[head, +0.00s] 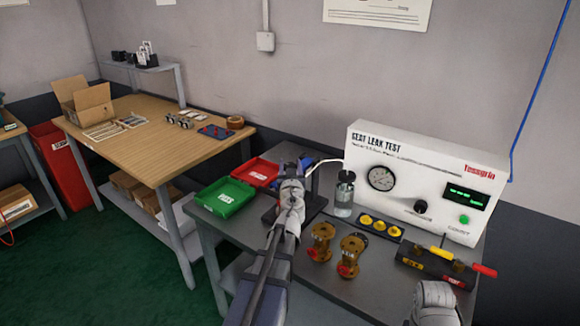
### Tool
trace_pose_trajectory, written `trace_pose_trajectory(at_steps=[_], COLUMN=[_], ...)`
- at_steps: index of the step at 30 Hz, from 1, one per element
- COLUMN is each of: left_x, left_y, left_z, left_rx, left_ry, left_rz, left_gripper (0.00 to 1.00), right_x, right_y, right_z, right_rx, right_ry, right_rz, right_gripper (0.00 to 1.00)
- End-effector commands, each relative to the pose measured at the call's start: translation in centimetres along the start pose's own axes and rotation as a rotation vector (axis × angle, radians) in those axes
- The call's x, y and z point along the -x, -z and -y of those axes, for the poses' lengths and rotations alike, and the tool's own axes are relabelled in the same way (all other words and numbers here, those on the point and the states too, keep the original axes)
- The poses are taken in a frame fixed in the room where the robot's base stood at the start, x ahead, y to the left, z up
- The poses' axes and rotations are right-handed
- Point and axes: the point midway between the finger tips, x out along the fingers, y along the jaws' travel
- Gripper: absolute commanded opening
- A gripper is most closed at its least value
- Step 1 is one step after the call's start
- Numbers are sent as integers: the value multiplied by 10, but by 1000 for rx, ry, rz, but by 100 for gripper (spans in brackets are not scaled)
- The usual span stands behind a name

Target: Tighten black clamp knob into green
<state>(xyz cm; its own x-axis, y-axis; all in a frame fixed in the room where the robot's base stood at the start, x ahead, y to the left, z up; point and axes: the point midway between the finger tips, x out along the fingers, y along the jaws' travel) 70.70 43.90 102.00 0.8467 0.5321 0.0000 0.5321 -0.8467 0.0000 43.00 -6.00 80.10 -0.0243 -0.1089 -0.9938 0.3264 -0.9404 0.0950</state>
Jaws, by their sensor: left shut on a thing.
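My left gripper (300,168) reaches over the near table to a dark fixture base (272,214) at its back left. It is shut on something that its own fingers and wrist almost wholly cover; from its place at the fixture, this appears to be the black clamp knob. The knob's face and any green mark on it are hidden from this view. Part of my right arm (435,304) shows at the bottom right, low by the front of the table. Its fingertips do not show.
Right of the left gripper stand a bottle (344,194), two brass valve parts (351,256), a tray of yellow caps (381,227) and a tool holder (436,266). The white leak test unit (410,180) stands behind. Green (226,198) and red (255,172) bins lie left.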

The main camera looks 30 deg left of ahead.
Motion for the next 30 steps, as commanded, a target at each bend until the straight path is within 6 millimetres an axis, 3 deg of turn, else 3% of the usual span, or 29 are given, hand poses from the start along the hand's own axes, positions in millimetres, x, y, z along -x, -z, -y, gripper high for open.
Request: trace_pose_trajectory(at_steps=[21,22,30], left_x=[0,0,0], left_y=[0,0,0], left_z=[0,0,0], left_rx=[1,1,0], left_ry=[-70,-70,-69], left_rz=[0,0,0], left_gripper=[0,55,83], right_x=[0,0,0], right_y=[0,0,0], right_z=[0,0,0], right_rx=[0,0,0], right_ry=[0,0,0], right_rz=[0,0,0], right_gripper=[50,50,50])
